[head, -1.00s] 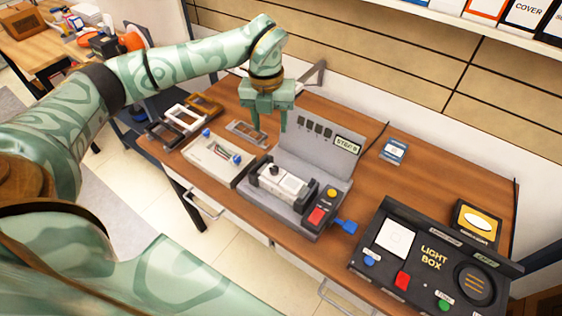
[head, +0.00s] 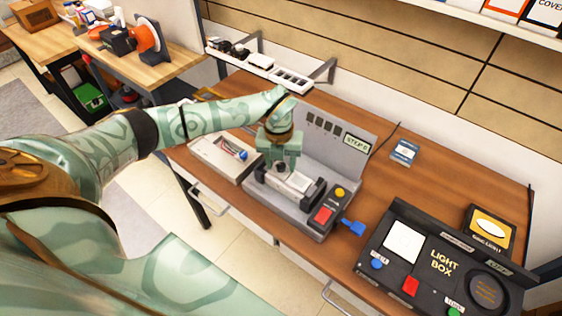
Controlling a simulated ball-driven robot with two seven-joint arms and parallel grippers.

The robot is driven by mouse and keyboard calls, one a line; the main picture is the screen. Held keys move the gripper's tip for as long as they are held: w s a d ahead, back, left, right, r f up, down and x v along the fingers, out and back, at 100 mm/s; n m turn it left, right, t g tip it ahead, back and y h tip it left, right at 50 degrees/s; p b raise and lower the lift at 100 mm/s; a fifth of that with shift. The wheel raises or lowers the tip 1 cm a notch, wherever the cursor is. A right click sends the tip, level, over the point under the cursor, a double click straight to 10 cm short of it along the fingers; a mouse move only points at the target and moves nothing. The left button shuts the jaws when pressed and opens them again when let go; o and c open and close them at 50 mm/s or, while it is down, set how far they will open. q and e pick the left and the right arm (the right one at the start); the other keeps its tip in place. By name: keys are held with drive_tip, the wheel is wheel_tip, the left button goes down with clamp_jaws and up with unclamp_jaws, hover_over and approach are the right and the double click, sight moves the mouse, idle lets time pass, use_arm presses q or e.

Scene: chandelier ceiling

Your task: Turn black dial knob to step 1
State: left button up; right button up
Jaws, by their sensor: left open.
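The black dial knob (head: 281,167) is a small dark knob on top of the white block of the grey device (head: 330,160) on the wooden desk. My left gripper (head: 279,170) is open and points down right over the knob, with its fingers low around it. Whether the fingers touch the knob cannot be told. A small display (head: 355,143) on the device's upright panel reads "STEP" with a digit too small to read surely. My right gripper is not in view.
A red button (head: 324,215), a yellow button (head: 340,192) and a blue lever (head: 353,228) sit at the device's right end. A black light box (head: 440,262) stands to the right, a white tray (head: 212,153) to the left. A wall shelf (head: 258,60) is behind.

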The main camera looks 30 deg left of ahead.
use_arm(q)
clamp_jaws()
drive_tip(key=m+p, duration=0.2)
drive_tip(key=m, duration=0.2)
drive_tip(key=shift+w+r, duration=0.1)
drive_tip(key=shift+r, duration=0.05)
drive_tip(key=shift+m+p, duration=0.4)
drive_tip(key=shift+m, duration=1.4)
unclamp_jaws()
